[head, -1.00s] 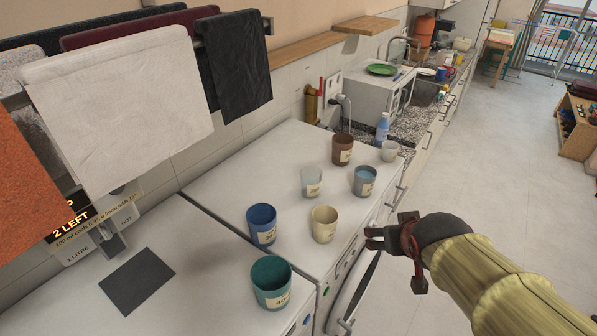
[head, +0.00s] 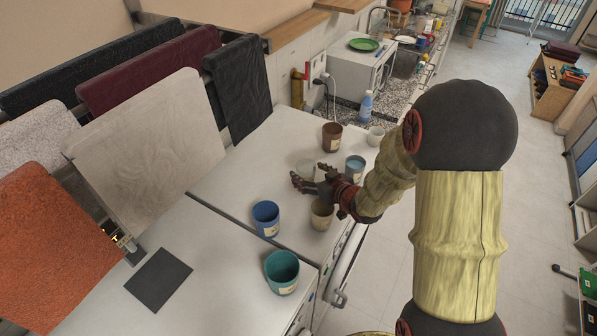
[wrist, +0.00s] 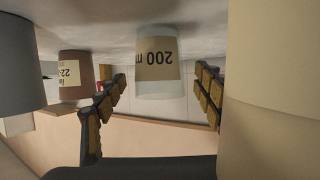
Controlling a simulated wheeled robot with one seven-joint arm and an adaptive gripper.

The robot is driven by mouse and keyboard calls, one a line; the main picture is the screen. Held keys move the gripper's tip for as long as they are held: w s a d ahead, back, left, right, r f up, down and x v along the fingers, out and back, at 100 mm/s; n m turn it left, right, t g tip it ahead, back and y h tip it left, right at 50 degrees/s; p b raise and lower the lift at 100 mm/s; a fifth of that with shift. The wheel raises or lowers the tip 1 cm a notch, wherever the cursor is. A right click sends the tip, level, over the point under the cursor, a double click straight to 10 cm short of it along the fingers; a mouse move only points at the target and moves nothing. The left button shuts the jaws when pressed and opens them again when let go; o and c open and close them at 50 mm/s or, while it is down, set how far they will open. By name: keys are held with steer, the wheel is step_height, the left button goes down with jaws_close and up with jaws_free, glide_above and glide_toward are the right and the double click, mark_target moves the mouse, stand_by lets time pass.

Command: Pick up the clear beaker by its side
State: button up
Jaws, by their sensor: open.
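The clear beaker (head: 305,167) stands among several cups on the white top, partly hidden by my gripper (head: 305,180). The wrist view, which is upside down, shows the beaker (wrist: 157,85) with its tan "200 ml" label. There my open gripper (wrist: 160,95) has one finger on each side of it. Gaps show between the beaker and both fingers, and nothing is held. In the head view my gripper reaches in from the right at cup height.
A beige cup (head: 321,218) stands close beside my gripper and fills the right of the wrist view (wrist: 275,80). A brown cup (head: 332,136), a grey-blue cup (head: 354,169) and a white cup (head: 376,136) stand behind. Blue (head: 266,217) and teal (head: 282,272) cups stand nearer.

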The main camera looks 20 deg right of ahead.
mark_target(302, 168)
steer(key=shift+w+a, duration=0.1)
steer(key=shift+w, duration=0.15)
steer(key=shift+p+x, duration=0.7)
steer(key=shift+x, duration=2.5)
steer(key=shift+c, duration=0.8)
steer(key=c, duration=1.1)
steer(key=shift+c, duration=0.8)
